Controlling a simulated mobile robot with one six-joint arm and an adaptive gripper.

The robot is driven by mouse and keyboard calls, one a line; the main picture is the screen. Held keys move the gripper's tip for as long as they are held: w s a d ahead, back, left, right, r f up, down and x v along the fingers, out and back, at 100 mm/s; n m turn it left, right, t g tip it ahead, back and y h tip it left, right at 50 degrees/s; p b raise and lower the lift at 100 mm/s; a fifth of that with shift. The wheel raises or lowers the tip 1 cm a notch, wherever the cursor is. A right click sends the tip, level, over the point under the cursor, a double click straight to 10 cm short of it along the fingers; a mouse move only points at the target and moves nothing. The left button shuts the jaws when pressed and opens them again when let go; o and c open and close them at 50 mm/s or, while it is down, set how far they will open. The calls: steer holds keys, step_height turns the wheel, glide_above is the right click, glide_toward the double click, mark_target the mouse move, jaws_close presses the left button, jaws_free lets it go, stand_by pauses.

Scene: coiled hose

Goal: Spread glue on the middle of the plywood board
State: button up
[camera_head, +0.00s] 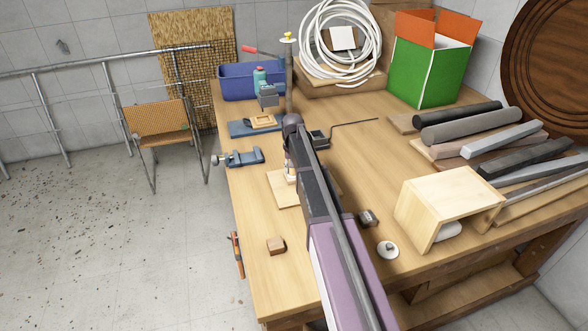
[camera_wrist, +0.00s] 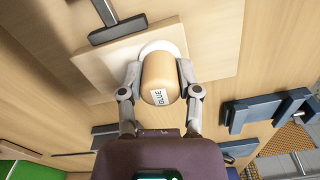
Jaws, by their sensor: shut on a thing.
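A tan glue bottle (camera_wrist: 160,78) with a white GLUE label is held between the two fingers of my gripper (camera_wrist: 160,90), seen in the wrist view. In the head view my gripper (camera_head: 290,165) is partly hidden by my arm, above the plywood board (camera_head: 280,193). The board (camera_wrist: 95,68) lies flat on the workbench and shows behind the bottle in the wrist view. A white round patch or disc shows just behind the bottle, over the board; I cannot tell whether it is glue or part of the bottle. The bottle's tip is hidden.
A dark T-shaped tool (camera_wrist: 118,30) lies at the board's edge. A blue clamp (camera_head: 240,158) sits left, beyond the board. A small wooden block (camera_head: 276,246) is near the front. An open wooden box (camera_head: 440,205) stands right. My arm hides part of the bench.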

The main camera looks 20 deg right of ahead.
steer(key=shift+a+r, duration=0.1)
step_height(320, 180, up, 6)
steer(key=p, duration=0.6)
stand_by(0.5)
steer(key=shift+r+p, duration=1.4)
steer(key=shift+p, duration=0.15)
steer(key=shift+f, duration=0.15)
steer(key=shift+d+f+b, duration=0.2)
steer(key=shift+f+b, duration=0.15)
steer(key=shift+b, duration=0.15)
steer(key=shift+a, duration=0.1)
steer(key=shift+a, duration=0.1)
